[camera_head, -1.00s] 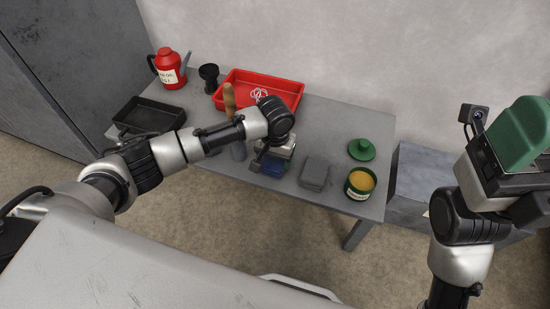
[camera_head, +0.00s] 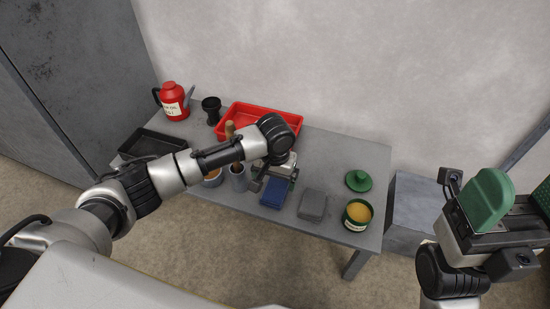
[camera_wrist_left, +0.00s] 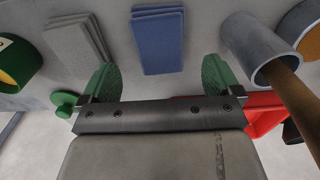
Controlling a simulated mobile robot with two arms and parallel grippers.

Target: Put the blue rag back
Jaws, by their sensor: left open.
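The blue rag (camera_head: 275,192) lies folded and flat on the grey table, beside a folded grey cloth. It also shows in the left wrist view (camera_wrist_left: 158,42), just beyond the fingers. My left gripper (camera_head: 274,172) is over the table at the rag's far edge, partly hidden by its own arm. In the left wrist view its two green fingers (camera_wrist_left: 158,75) are spread wide with nothing between them; the rag lies apart from them. My right gripper (camera_head: 517,202) is at the right edge of the head view, its green fingers apart and empty.
The grey cloth (camera_head: 312,204), a tin with yellow contents (camera_head: 357,213) and a green lid (camera_head: 358,181) are right of the rag. A grey cup (camera_head: 239,180) with a wooden handle stands left. A red tray (camera_head: 300,118), red oil can (camera_head: 174,102) and black tray (camera_head: 150,143) are farther back.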

